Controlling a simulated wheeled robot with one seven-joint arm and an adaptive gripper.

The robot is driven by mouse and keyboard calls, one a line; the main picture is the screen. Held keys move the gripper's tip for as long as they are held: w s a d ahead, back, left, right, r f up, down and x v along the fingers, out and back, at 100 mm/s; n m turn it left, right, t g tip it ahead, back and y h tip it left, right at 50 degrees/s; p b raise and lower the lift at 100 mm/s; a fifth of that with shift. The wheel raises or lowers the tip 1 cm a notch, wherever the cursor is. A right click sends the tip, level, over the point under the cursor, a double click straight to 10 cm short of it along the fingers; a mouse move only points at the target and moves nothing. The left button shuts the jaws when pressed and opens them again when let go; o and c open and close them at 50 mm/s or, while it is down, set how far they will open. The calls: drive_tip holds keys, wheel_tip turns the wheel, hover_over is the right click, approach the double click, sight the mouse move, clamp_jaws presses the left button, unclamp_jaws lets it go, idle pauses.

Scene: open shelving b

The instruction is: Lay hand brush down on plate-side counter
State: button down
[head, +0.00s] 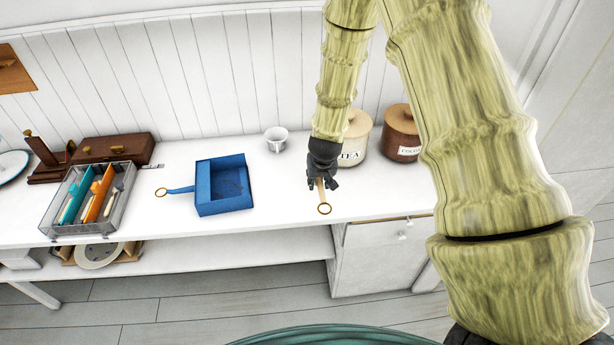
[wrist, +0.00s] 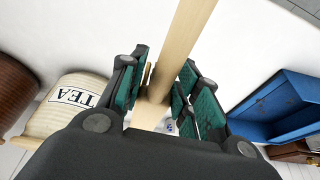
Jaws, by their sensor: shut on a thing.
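The hand brush shows as a pale wooden handle (head: 320,190) with a brass-coloured ring at its end. The handle also runs between the fingers in the wrist view (wrist: 184,48). Its bristle end is not clearly visible. My gripper (head: 321,181) is shut on the handle, over the right part of the white counter (head: 285,190), in front of the tea canister. In the wrist view my gripper (wrist: 165,95) has green-padded fingers on both sides of the handle. A white plate with a blue rim (head: 11,166) stands at the counter's far left end.
A blue dustpan (head: 224,186) lies mid-counter, left of my gripper. Further left are a grey mesh tray (head: 92,200) with dividers and a brown case (head: 110,148). A white cup (head: 276,138), a tea canister (head: 355,140) and a cocoa canister (head: 401,135) stand behind.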

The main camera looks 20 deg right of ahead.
drive_tip(key=shift+d+f+b, duration=0.1)
drive_tip(key=shift+f+b, duration=1.45)
drive_tip(key=shift+f, duration=0.85)
drive_tip(key=c, duration=1)
unclamp_jaws()
drive_tip(key=shift+o, duration=0.2)
drive_tip(key=shift+s, duration=0.1)
drive_tip(key=shift+v, duration=6)
